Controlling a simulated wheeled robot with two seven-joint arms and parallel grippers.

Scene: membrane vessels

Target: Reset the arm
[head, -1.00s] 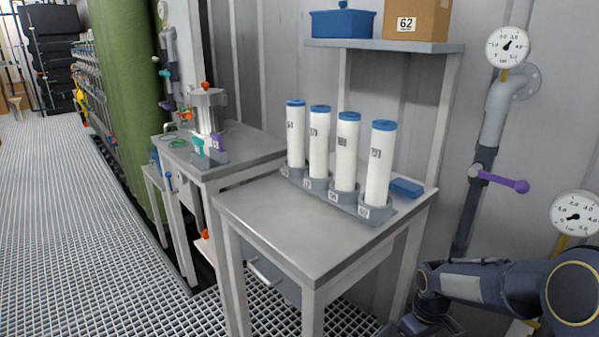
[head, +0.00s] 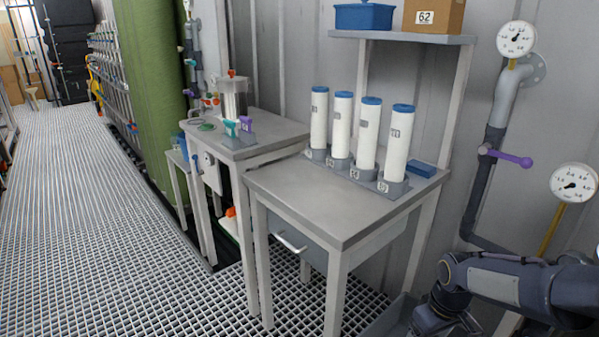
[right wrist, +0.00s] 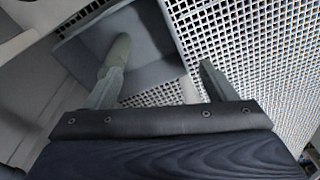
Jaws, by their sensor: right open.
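My right arm (head: 510,285) is bent at the lower right of the head view, beside the near table; its gripper is not clear there. In the right wrist view my right gripper (right wrist: 160,84) points down with its two fingers apart. A grey bin (right wrist: 160,45) lies below it, over the grating floor. A rounded grey-green piece (right wrist: 118,52) shows by the left finger, in front of or inside the bin; I cannot tell which. Nothing is seen clamped between the fingers. My left arm and gripper are not in view.
The near steel table (head: 330,205) carries a grey holder (head: 350,172) with several white blue-capped cylinders and a blue box (head: 421,169). A second table (head: 270,137) stands behind left. A purple-handled valve (head: 505,156) is on the wall pipe. The grating floor (head: 90,230) at left is clear.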

